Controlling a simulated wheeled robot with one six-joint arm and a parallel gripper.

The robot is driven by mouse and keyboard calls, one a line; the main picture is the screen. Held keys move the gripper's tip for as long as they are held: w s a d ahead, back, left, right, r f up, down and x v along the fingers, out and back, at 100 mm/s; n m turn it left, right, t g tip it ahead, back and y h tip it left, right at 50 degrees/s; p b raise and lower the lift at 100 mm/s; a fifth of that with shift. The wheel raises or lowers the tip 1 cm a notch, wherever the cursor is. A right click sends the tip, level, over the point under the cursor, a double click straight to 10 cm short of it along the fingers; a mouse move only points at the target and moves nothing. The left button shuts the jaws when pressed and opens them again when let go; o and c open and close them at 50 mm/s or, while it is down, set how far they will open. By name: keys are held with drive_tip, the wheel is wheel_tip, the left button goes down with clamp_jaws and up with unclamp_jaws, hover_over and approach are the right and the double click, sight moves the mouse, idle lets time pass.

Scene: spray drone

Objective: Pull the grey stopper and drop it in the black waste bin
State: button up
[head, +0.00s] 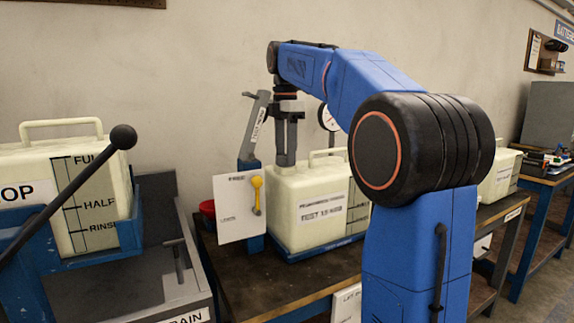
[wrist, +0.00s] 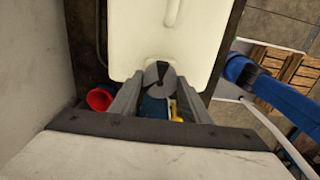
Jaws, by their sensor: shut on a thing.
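My gripper (head: 286,158) points straight down at the top of the cream tank (head: 306,213) on the middle bench. In the wrist view my gripper (wrist: 158,88) has its fingertips on either side of a grey round piece, the grey stopper (wrist: 158,73), and is shut on it. The stopper is at the near edge of the tank's top (wrist: 155,40). Whether it is seated or lifted I cannot tell. In the head view the fingers hide most of it. I cannot make out the black waste bin in either view.
A grey lever (head: 254,125) and a white card with a yellow handle (head: 257,195) stand left of the tank. A red container (head: 207,208) sits behind the card. Another cream tank (head: 75,180) and a black-knobbed lever (head: 123,137) are at left. The bench front (head: 275,290) is clear.

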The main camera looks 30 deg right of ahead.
drive_tip(key=shift+r, duration=0.1)
drive_tip(key=shift+r, duration=2.7)
drive_tip(key=shift+r, duration=0.15)
